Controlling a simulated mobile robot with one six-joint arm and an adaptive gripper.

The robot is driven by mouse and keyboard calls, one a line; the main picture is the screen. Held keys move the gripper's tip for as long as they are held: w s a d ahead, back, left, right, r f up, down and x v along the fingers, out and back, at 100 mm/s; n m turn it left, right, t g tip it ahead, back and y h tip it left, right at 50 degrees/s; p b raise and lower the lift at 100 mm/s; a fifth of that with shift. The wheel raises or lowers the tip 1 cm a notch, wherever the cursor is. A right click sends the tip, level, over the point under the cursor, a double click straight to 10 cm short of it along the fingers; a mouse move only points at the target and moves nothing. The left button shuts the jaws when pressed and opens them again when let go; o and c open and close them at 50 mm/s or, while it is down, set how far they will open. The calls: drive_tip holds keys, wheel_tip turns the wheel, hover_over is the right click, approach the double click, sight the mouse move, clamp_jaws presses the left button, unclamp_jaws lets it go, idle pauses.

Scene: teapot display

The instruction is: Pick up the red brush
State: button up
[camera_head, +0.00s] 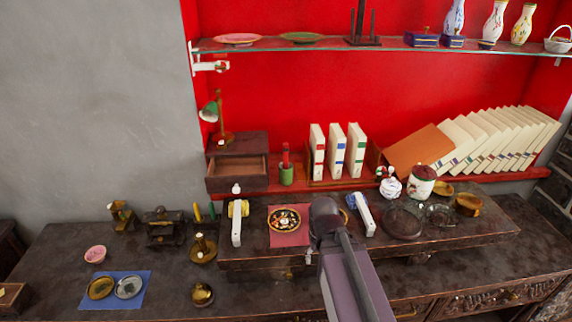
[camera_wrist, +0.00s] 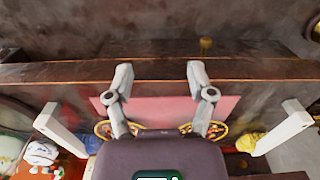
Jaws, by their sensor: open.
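The red brush (camera_head: 285,155) appears as a thin red upright item in a small green cup (camera_head: 286,176) on the red shelf, right of a small open-drawer wooden box. Its lower part is hidden in the cup. My gripper (camera_head: 325,218) is right of the cup and in front of it, over the dark raised stand. Its fingers are hidden in the head view. In the wrist view my gripper (camera_wrist: 158,76) has its two fingers wide apart, with nothing between them. I cannot make out the brush in the wrist view.
A decorated plate (camera_head: 284,219) on a pink-red mat (camera_head: 290,238) lies beside my gripper. White upright bars (camera_head: 236,222) stand on the stand. White books (camera_head: 336,150) stand right of the cup. A glass shelf (camera_head: 330,47) with plates and vases hangs above.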

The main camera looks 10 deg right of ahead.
drive_tip(key=w+t, duration=0.1)
drive_tip(key=w, duration=0.2)
drive_tip(key=w+r+m+t+h, duration=0.1)
drive_tip(key=w, duration=0.2)
drive_tip(key=w+r+t+h+p, duration=0.1)
drive_tip(key=w, duration=0.2)
drive_tip(key=shift+w+d+m, duration=0.1)
drive_tip(key=shift+d+m, duration=0.25)
drive_tip(key=shift+m, duration=0.05)
drive_tip(key=w+r+m+t+h, duration=0.1)
drive_tip(key=w+r+t+h, duration=0.15)
drive_tip(key=w, duration=0.45)
drive_tip(key=t+p, duration=0.2)
drive_tip(key=t, duration=0.6)
approach(285, 147)
drive_tip(key=s+f, duration=0.1)
drive_tip(key=s, duration=0.1)
drive_tip(key=shift+a+m+g+y, duration=0.25)
drive_tip(key=shift+a+m, duration=0.05)
drive_tip(key=shift+a, duration=0.1)
drive_tip(key=b+x, duration=0.3)
drive_tip(key=x, duration=0.5)
drive_tip(key=shift+w+f, duration=0.2)
